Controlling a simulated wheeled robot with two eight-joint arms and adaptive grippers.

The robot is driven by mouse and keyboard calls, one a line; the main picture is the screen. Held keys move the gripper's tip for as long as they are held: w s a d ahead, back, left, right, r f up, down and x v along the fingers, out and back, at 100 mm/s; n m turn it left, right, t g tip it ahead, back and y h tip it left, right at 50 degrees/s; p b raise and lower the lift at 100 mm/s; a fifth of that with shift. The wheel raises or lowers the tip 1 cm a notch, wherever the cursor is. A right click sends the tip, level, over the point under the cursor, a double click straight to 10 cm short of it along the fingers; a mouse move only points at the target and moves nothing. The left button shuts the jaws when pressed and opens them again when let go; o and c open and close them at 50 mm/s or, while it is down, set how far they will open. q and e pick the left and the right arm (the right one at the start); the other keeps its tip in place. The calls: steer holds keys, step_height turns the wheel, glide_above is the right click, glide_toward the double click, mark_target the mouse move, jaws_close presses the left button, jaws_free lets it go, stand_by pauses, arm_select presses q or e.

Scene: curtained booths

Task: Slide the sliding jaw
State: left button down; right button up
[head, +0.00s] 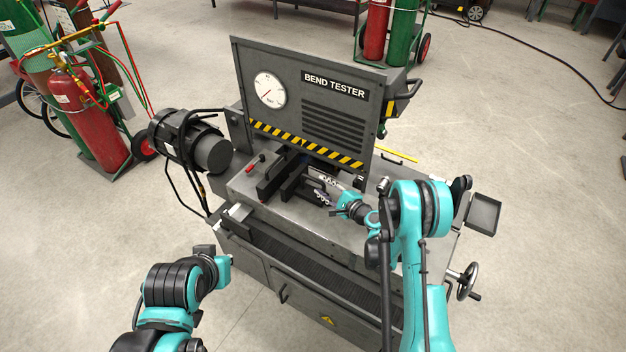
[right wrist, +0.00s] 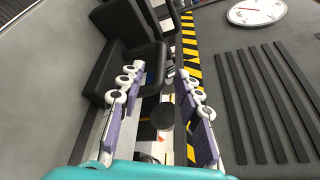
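The bend tester (head: 315,105) stands in the middle of the head view. Dark jaw blocks (head: 292,187) sit on its bed below the striped edge; I cannot tell surely which one is the sliding jaw. My right gripper (head: 318,190) is low over the bed, just right of these blocks. In the right wrist view its two fingers (right wrist: 158,100) are apart, with a dark round knob (right wrist: 162,117) showing between them. A black block (right wrist: 140,65) lies just beyond the left finger. Contact is unclear.
A red-tipped lever (head: 256,162) lies left of the jaws. A motor (head: 190,143) is at the machine's left, a handwheel (head: 468,281) and small tray (head: 483,214) at its right. Gas cylinders (head: 88,120) stand far left. The floor at right is clear.

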mark_target(316, 182)
steer(key=b+x, duration=0.1)
steer(key=x, duration=0.4)
steer(key=shift+w+a+f, duration=0.15)
steer(key=shift+w, duration=0.05)
steer(key=shift+w+a+b, duration=0.25)
steer(key=shift+w+b, duration=0.05)
steer(key=shift+w, duration=0.05)
jaws_close()
